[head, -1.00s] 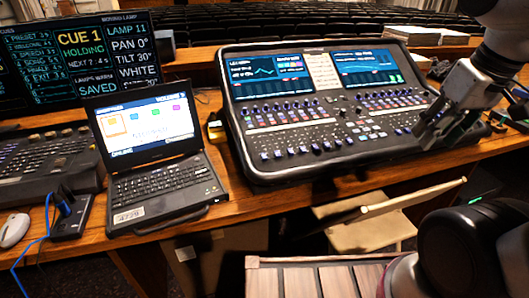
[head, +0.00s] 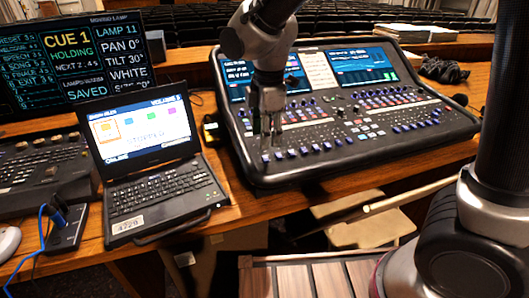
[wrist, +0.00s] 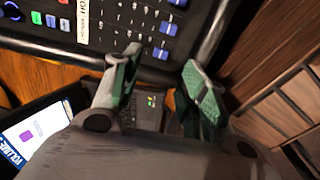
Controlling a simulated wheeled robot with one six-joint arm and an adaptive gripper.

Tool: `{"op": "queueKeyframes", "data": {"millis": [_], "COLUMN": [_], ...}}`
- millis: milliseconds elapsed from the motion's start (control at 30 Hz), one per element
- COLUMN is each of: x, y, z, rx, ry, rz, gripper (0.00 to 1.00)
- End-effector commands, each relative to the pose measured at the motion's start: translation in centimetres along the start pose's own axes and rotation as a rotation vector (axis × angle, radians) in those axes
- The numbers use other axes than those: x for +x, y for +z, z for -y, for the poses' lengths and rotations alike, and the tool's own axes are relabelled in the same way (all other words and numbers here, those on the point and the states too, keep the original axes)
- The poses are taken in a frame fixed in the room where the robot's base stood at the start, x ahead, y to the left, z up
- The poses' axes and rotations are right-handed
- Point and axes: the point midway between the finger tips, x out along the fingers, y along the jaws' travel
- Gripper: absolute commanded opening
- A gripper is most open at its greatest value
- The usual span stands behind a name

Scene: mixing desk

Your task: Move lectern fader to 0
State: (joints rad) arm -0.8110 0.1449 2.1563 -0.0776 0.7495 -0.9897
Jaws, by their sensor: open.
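The mixing desk (head: 350,140) stands on the wooden bench with a row of blue-capped faders (head: 315,148) along its front. I cannot tell which one is the lectern fader, as the labels are too small to read. My gripper (head: 271,140) points down over the left end of that row and hides some of the controls there. In the wrist view my gripper (wrist: 163,68) has its two green-padded fingers apart with nothing between them. Blue-capped faders (wrist: 168,28) show just beyond the fingertips, near the desk's edge. I cannot tell whether a finger touches one.
An open laptop (head: 150,165) stands close to the left of the desk. A lighting console (head: 40,165) and a cue monitor (head: 85,60) are further left. Papers (head: 415,32) and a dark bundle (head: 445,68) lie behind the desk. A folding chair (head: 365,230) stands in front.

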Motion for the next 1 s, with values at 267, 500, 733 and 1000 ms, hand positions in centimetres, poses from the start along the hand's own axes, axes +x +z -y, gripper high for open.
{"op": "queueKeyframes", "data": {"millis": [267,500,733,1000], "x": [4.6,7.0,7.2,7.2], "y": [0.1,0.1,0.1,0.1], "z": [0.1,0.1,0.1,0.1], "rx": [0.001,0.003,0.004,0.004], "ry": [-0.006,-0.002,-0.002,-0.002], "rz": [0.004,0.002,0.001,0.001], "gripper": [0.43,0.43,0.43,0.03]}}
